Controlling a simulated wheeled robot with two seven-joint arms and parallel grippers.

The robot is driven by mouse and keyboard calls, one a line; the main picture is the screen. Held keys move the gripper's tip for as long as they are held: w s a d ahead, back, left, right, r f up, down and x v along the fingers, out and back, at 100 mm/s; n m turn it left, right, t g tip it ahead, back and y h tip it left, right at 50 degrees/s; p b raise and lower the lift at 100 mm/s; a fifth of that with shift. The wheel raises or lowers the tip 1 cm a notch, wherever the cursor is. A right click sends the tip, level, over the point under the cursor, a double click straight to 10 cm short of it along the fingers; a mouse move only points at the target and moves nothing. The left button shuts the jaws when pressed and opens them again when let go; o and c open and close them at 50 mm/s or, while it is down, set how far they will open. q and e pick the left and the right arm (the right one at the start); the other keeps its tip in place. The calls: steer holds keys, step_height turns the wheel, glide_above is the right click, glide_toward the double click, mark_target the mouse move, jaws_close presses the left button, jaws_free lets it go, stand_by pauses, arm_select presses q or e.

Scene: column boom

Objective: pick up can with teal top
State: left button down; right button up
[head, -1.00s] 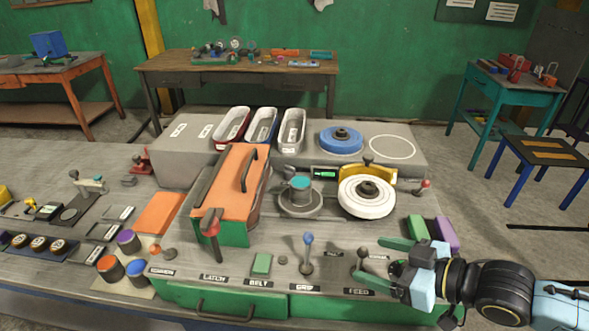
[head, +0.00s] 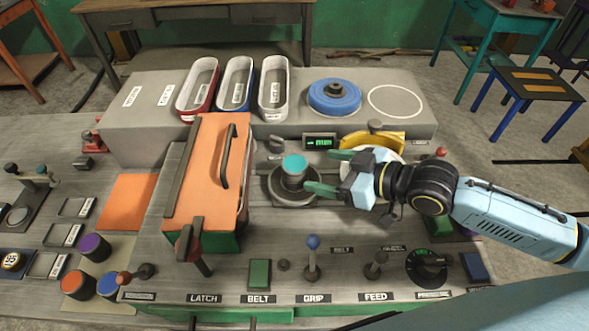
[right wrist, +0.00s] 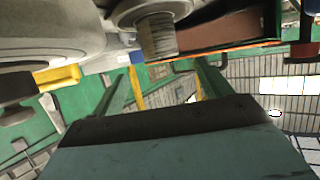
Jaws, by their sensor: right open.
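The can with the teal top (head: 294,166) stands upright in a round grey holder (head: 284,193) in the middle of the bench. My right gripper (head: 328,172) is open, its two green fingers pointing left toward the can from its right side. The fingertips are close to the can, and nothing is between them. In the right wrist view a grey ribbed cylinder, probably the can (right wrist: 158,36), shows beyond the fingers of my right gripper (right wrist: 158,72). My left gripper is not in view.
An orange-lidded box (head: 207,170) with a black handle stands just left of the can. A blue disc (head: 334,97) and several trays sit on the raised shelf behind. Levers, including a blue-knobbed one (head: 313,243), rise in front. A yellow part (head: 374,138) lies behind my gripper.

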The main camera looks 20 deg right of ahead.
mark_target(298, 165)
steer(key=x, duration=0.3)
steer(key=shift+w+a, duration=0.1)
steer(key=shift+w, duration=0.05)
steer(key=x, duration=0.5)
steer(key=shift+p, duration=0.4)
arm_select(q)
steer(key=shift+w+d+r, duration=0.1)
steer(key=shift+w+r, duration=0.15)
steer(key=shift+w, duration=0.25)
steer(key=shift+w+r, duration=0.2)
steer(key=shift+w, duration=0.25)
arm_select(e)
steer(key=shift+r, duration=0.1)
steer(key=c, duration=1.3)
